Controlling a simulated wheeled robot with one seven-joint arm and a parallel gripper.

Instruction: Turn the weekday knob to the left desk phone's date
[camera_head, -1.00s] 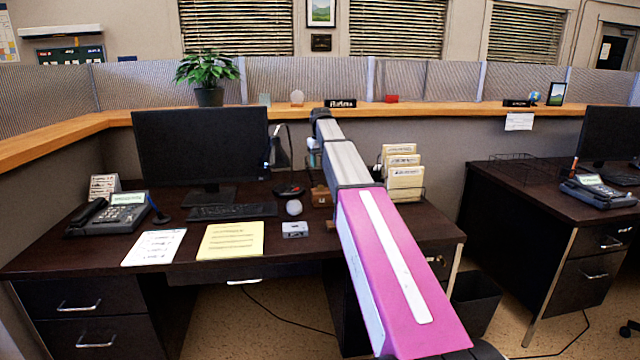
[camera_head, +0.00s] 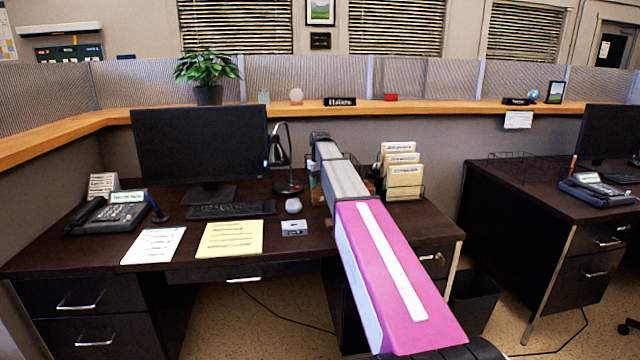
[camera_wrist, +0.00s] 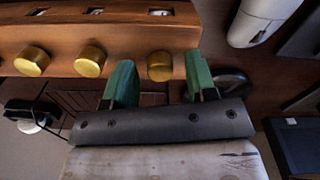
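The left desk phone (camera_head: 108,213) sits at the left of the near desk; its lit green-white display (camera_head: 128,197) has text too small to read. In the wrist view, a wooden box (camera_wrist: 115,37) has three brass knobs in a row, with a small window above each. My gripper (camera_wrist: 159,72) has green fingers, open, one on each side of the right knob (camera_wrist: 160,66), with gaps visible. The middle knob (camera_wrist: 90,62) and left knob (camera_wrist: 32,61) are left of the fingers. Which knob is the weekday one, I cannot tell. In the head view my arm hides the gripper.
A desk lamp (camera_head: 288,160), a white mouse (camera_head: 293,205) and a file holder (camera_head: 403,175) stand near my arm. A monitor (camera_head: 200,145) and keyboard (camera_head: 232,210) are to the left. Another phone (camera_head: 598,190) is on the right desk.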

